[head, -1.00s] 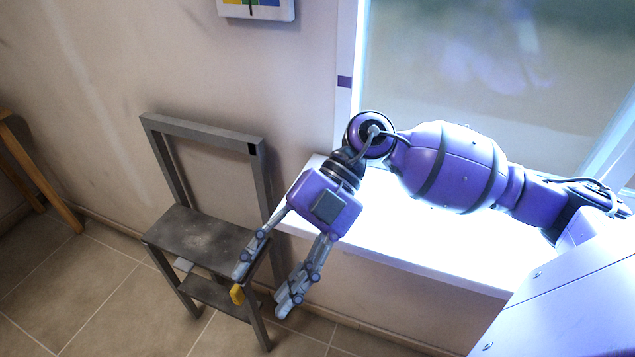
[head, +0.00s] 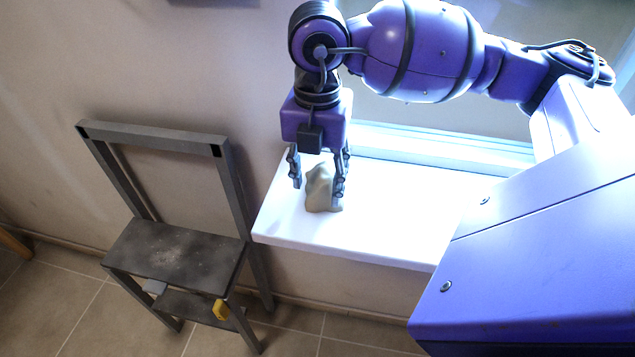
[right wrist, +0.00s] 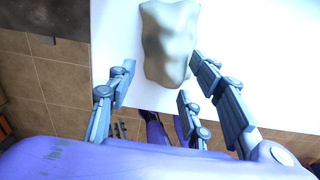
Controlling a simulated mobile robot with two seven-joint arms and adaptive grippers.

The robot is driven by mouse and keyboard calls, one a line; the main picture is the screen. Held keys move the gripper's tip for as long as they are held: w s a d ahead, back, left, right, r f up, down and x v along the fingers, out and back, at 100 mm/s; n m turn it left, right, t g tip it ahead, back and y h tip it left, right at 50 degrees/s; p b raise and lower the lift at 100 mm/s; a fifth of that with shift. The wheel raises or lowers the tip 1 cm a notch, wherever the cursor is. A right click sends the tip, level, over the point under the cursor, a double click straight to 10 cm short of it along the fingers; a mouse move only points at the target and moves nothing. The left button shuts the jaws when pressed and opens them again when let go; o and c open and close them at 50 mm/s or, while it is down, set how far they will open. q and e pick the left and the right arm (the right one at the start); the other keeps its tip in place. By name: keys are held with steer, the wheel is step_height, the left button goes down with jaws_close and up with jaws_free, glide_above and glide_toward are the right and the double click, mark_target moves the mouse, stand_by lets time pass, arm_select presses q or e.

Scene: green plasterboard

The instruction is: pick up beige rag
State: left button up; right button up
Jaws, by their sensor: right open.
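The beige rag (head: 320,187) is a crumpled lump on the white windowsill (head: 400,215), near its left end. In the right wrist view the rag (right wrist: 170,42) lies at the top, just beyond the fingertips. My right gripper (head: 319,184) points down at the rag, its fingers spread to either side of it. It is open and empty; in the right wrist view its fingers (right wrist: 160,75) stand apart, the right-hand one close to the rag's edge. Whether any finger touches the rag cannot be told. My left gripper is not in view.
A grey metal step chair (head: 175,252) stands on the tiled floor left of the sill. A yellow item (head: 220,309) and a pale item (head: 154,287) are at its lower step. The window is behind the sill. The sill right of the rag is clear.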

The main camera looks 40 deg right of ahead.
steer(key=shift+w+f, duration=0.1)
steer(key=shift+f, duration=0.6)
jaws_close()
steer(key=shift+r, duration=0.15)
steer(key=shift+r, duration=0.5)
steer(key=s+a+r, duration=0.9)
steer(key=a+r, duration=0.2)
steer(key=r, duration=0.1)
